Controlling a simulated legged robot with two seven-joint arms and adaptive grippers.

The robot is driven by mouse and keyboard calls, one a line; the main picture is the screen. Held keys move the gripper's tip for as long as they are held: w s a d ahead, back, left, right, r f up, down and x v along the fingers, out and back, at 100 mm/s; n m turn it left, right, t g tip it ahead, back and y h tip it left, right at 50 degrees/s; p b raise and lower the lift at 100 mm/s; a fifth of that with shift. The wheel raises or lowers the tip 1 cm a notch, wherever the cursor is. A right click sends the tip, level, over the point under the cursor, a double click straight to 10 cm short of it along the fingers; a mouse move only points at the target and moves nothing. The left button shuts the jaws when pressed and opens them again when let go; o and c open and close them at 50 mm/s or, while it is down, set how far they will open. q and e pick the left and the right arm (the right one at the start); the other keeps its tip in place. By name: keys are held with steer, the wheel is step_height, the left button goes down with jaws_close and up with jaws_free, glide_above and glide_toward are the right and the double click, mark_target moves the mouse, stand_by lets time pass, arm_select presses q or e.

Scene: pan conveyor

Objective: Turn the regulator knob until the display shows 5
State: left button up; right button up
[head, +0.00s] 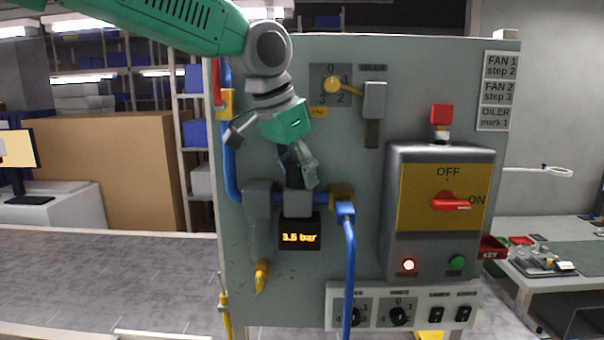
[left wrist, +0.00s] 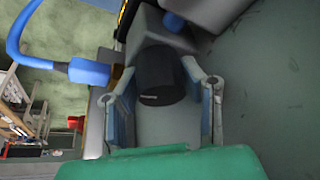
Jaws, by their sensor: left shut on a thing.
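The regulator knob (left wrist: 162,78) is a dark cylinder in the left wrist view, between the two fingers of my left gripper (left wrist: 165,95). In the head view the gripper (head: 298,178) reaches down onto the knob from above and covers most of it. My left gripper is shut on the knob. The display (head: 299,237) below the regulator body (head: 298,203) reads 3.5 bar in yellow digits, a little blurred. My right gripper is not in view.
A blue hose (head: 349,270) hangs right of the display. A yellow fitting (head: 262,275) hangs at lower left. A grey switch box (head: 440,210) with a red handle (head: 450,203) stands out from the panel (head: 400,60) on the right.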

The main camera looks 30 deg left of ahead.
arm_select(q)
steer(key=shift+r, duration=0.15)
steer(key=o, duration=0.9)
steer(key=shift+o, duration=1.2)
steer(key=shift+s+r, duration=0.1)
steer(key=shift+s, duration=0.05)
